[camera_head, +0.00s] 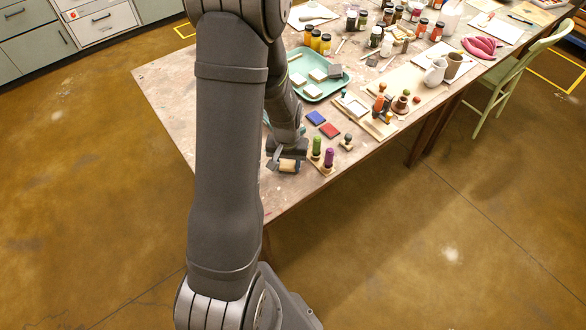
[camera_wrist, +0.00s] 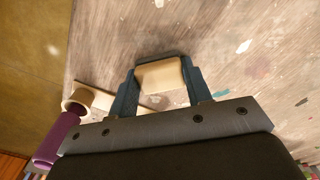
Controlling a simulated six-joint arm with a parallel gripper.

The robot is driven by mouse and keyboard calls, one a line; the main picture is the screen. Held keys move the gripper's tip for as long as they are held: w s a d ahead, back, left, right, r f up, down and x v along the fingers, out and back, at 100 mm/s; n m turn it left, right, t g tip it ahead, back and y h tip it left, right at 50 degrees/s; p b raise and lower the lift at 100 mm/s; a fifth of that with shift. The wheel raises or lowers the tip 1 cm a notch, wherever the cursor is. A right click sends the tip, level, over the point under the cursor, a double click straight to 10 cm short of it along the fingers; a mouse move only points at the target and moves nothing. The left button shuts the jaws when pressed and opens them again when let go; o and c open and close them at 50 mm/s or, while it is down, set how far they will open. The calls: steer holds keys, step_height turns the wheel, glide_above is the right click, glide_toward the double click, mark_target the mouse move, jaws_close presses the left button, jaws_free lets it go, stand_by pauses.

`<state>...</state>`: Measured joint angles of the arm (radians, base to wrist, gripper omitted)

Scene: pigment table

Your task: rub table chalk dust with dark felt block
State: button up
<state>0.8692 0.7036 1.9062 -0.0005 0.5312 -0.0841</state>
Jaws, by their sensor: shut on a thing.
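My gripper (camera_head: 287,160) is low over the near edge of the table (camera_head: 170,85), left of the stamps. In the wrist view its two dark blue fingers (camera_wrist: 160,88) are shut on the sides of a block (camera_wrist: 160,74). The block has a pale wooden top and a dark band along its far edge, which looks like the dark felt. It also shows in the head view (camera_head: 289,165). The block is at or just above the tabletop; I cannot tell whether it touches. A pale mark (camera_wrist: 243,46) lies ahead to the right; I cannot tell chalk dust from paint.
A purple-handled stamp (camera_wrist: 62,140) stands close left of my gripper in the wrist view, by a wooden strip (camera_wrist: 95,88). Blue (camera_head: 316,117) and red (camera_head: 330,130) pads and a teal tray (camera_head: 325,88) with blocks lie farther back. The tabletop ahead is mostly bare.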

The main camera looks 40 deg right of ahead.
steer(key=shift+w, duration=1.6)
step_height(320, 180, up, 8)
steer(key=shift+s, duration=0.15)
steer(key=w+a+f+n, duration=0.1)
steer(key=w+a, duration=0.3)
steer(key=w+a+f+n, duration=0.1)
steer(key=w+a+n, duration=0.1)
steer(key=w+a, duration=0.2)
steer(key=w+a+f+n, duration=0.1)
steer(key=w+a, duration=0.3)
steer(key=a, duration=0.1)
steer(key=shift+a+f, duration=0.15)
steer(key=w+a, duration=0.1)
steer(key=a, duration=0.1)
steer(key=w+a+f+n, duration=0.1)
steer(key=a, duration=0.2)
steer(key=w+a+n, duration=0.1)
steer(key=w+a, duration=0.1)
steer(key=a, duration=0.1)
steer(key=shift+a+f, duration=0.2)
steer(key=shift+f, duration=0.2)
steer(key=w+a+f+n, duration=0.2)
steer(key=a+n, duration=0.1)
steer(key=a, duration=0.8)
steer(key=shift+w, duration=0.15)
steer(key=shift+d, duration=0.2)
